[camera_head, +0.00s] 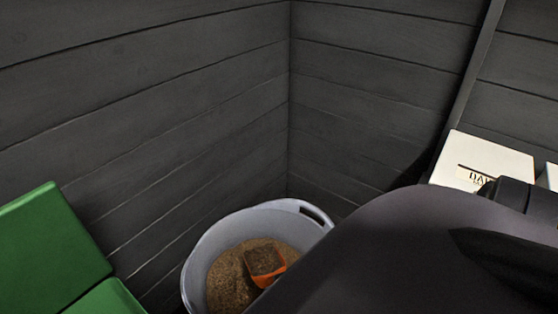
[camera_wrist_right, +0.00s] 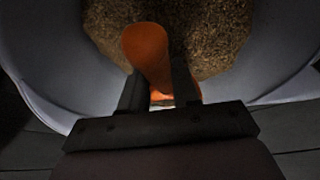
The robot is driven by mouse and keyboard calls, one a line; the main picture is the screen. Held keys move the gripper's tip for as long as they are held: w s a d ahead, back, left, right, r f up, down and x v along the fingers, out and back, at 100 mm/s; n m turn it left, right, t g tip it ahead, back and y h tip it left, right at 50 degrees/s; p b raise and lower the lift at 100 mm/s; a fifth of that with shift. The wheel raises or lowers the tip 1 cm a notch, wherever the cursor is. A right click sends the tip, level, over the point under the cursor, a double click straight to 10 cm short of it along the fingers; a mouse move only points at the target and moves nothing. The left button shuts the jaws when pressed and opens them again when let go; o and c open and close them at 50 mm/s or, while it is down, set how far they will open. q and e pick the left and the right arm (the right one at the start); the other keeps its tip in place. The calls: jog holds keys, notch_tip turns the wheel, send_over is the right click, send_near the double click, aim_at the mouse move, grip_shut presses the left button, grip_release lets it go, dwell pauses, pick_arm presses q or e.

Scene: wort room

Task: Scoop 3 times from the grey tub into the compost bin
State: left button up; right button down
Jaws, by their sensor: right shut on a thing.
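The grey tub (camera_head: 206,249) stands in the corner of the wooden walls, with brown grainy material (camera_head: 230,284) inside. An orange scoop (camera_head: 265,279) is in the tub, its bowl holding some of the material and resting at or just above its surface; I cannot tell which. In the right wrist view, my right gripper (camera_wrist_right: 160,92) is shut on the scoop's orange handle (camera_wrist_right: 147,50), over the tub's near rim. In the head view my right arm hides that gripper and the tub's right side. A green box-like thing (camera_head: 50,245), possibly the compost bin, is at left. My left gripper is not in view.
Dark plank walls (camera_head: 150,110) close in behind and beside the tub. A white box with a label (camera_head: 482,160) stands at the right behind my arm. A gap lies between the green thing and the tub.

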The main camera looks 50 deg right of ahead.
jog(key=shift+t+h, duration=0.3)
jog(key=shift+t, duration=0.2)
jog(key=r+p, duration=0.1)
jog(key=r, duration=0.1)
jog(key=r+p, duration=0.4)
jog(key=shift+s+a, duration=0.15)
jog(key=shift+s, duration=0.1)
jog(key=shift+r+p, duration=0.3)
jog(key=shift+r, duration=0.1)
